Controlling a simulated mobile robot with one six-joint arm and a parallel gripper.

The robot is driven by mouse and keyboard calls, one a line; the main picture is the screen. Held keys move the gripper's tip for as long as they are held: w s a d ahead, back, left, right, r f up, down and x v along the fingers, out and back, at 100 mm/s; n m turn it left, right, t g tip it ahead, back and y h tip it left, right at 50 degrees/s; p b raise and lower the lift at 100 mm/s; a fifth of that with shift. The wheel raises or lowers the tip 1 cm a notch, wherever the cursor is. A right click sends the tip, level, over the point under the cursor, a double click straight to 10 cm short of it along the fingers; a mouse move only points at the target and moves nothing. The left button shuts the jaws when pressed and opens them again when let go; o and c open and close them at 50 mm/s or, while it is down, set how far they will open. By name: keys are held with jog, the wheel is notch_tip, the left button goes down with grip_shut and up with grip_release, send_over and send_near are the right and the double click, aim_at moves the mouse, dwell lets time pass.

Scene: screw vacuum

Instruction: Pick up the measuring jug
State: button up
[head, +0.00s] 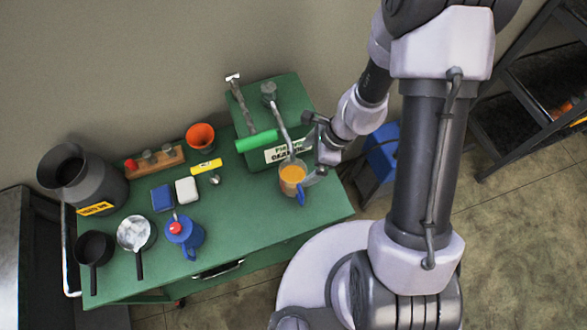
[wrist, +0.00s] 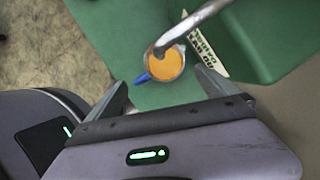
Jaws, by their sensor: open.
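The measuring jug (head: 292,178) is a clear vessel with orange contents and a blue handle. It stands at the right part of the green table top. In the wrist view the measuring jug (wrist: 165,66) lies beyond the fingertips, with its blue handle toward the lower left and a grey metal tube crossing over it. My gripper (head: 318,176) is beside the jug on its right in the head view. In the wrist view my gripper (wrist: 162,88) is open, with its fingers spread and nothing between them. I cannot tell whether a finger touches the jug.
A green box (head: 285,100) with a label and the metal tube (head: 277,112) stands behind the jug. A blue pitcher (head: 185,232), pans, an orange cup (head: 201,136) and a dark canister (head: 85,178) are to the left. The table's front right is clear.

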aim_at(296, 185)
jog(key=b+x, duration=0.1)
jog(key=x, duration=0.3)
jog(key=b+x, duration=0.1)
jog(key=x, duration=0.3)
jog(key=w+b+x, duration=0.1)
jog(key=b+x, duration=0.1)
jog(key=x, duration=0.3)
jog(key=shift+w, duration=0.1)
jog(key=shift+r, duration=0.1)
jog(key=c, duration=2.1)
